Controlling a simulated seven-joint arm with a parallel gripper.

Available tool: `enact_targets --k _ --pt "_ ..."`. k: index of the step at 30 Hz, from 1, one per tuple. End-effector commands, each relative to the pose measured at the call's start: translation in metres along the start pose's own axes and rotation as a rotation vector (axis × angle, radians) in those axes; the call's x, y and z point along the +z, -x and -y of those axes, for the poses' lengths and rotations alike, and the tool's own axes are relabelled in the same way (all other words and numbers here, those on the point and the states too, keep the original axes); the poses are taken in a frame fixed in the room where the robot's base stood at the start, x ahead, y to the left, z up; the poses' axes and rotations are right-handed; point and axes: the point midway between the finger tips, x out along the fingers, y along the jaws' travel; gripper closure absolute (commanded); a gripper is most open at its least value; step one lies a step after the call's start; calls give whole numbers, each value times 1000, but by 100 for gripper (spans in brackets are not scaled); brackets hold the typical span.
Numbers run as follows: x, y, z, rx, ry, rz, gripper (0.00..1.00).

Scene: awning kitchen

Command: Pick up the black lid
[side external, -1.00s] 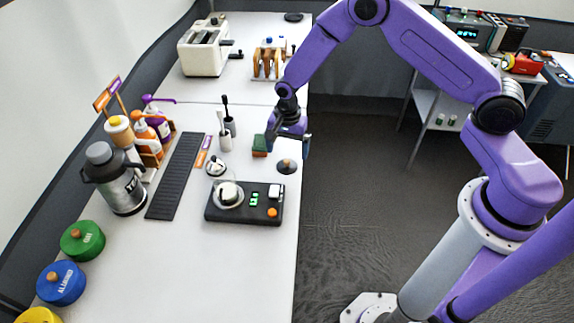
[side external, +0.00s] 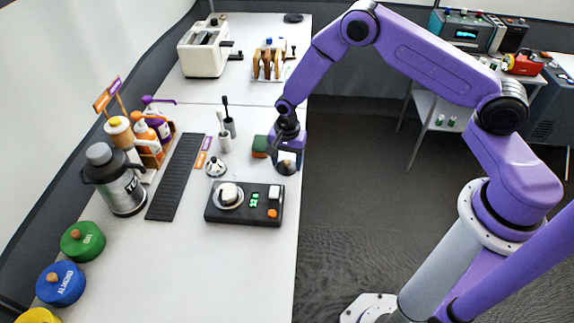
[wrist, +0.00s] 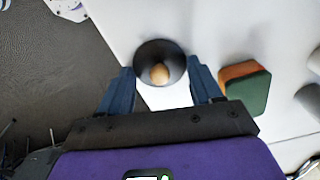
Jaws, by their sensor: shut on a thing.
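The black lid (side external: 287,170) is a dark round disc with a wooden knob, near the right edge of the white counter. In the wrist view the lid (wrist: 148,50) lies between the tips of my two blue fingers, its knob facing the camera. My gripper (side external: 287,161) points down over it; the gripper also shows in the wrist view (wrist: 160,72). The fingers are shut on the lid, at its sides. I cannot tell whether the lid is clear of the counter.
A green and orange block (wrist: 247,90) stands close beside my right finger. A black scale (side external: 245,217) with a small dish sits nearer the front. The counter's edge drops to the floor at right.

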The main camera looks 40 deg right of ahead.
Motion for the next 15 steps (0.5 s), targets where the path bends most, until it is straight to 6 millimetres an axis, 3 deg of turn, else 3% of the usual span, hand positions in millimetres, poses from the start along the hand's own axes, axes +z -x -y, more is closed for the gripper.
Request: enact_targets --k 8,15 --pt "0 5 1 -1 0 0 64" --pt "0 32 1 -2 1 -1 64"
